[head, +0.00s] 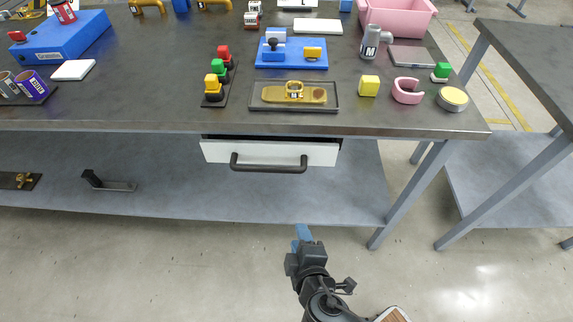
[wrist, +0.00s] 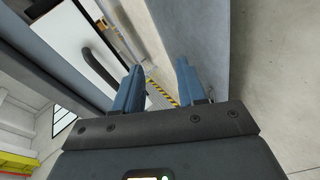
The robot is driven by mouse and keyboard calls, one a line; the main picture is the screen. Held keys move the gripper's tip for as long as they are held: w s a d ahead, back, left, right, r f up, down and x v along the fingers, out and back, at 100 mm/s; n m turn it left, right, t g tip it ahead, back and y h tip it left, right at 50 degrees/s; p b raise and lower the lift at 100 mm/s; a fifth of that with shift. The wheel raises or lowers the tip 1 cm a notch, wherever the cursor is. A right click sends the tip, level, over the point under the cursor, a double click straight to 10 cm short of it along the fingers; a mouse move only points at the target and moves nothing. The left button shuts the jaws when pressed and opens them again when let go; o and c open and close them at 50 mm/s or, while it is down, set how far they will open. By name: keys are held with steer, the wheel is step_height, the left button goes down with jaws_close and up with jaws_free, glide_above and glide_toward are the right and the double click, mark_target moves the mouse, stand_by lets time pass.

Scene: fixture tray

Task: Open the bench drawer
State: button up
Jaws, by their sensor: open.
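The bench drawer (head: 218,152) has a white front and hangs under the bench top. A narrow dark gap shows above its front, so it looks slightly out or nearly shut; I cannot tell which. Its dark bar handle (head: 268,168) runs across the front. In the wrist view the white drawer front (wrist: 62,35) and the handle (wrist: 103,70) are at upper left, beyond my fingers. My gripper (head: 302,236) is below and in front of the handle, apart from it. Its two blue fingers (wrist: 157,85) are spread with nothing between them.
The floor (head: 180,270) before the bench is clear.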

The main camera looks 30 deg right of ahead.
mark_target(273, 168)
steer(key=w+r+n+t+h, duration=0.15)
steer(key=w+r+h, duration=0.25)
steer(key=w+r, duration=0.5)
steer(key=shift+m, duration=0.25)
steer(key=shift+w+d+f+p, duration=0.25)
steer(key=shift+w+d+f, duration=0.35)
steer(key=shift+w, duration=0.8)
steer(key=shift+w+d+f+p, duration=0.25)
steer(key=shift+w+d+f, duration=0.35)
steer(key=shift+w, duration=0.75)
steer(key=shift+w+d+f+p, duration=0.25)
steer(key=shift+w+d+f, duration=0.35)
steer(key=shift+w, duration=0.8)
steer(key=shift+c, duration=0.2)
jaws_close()
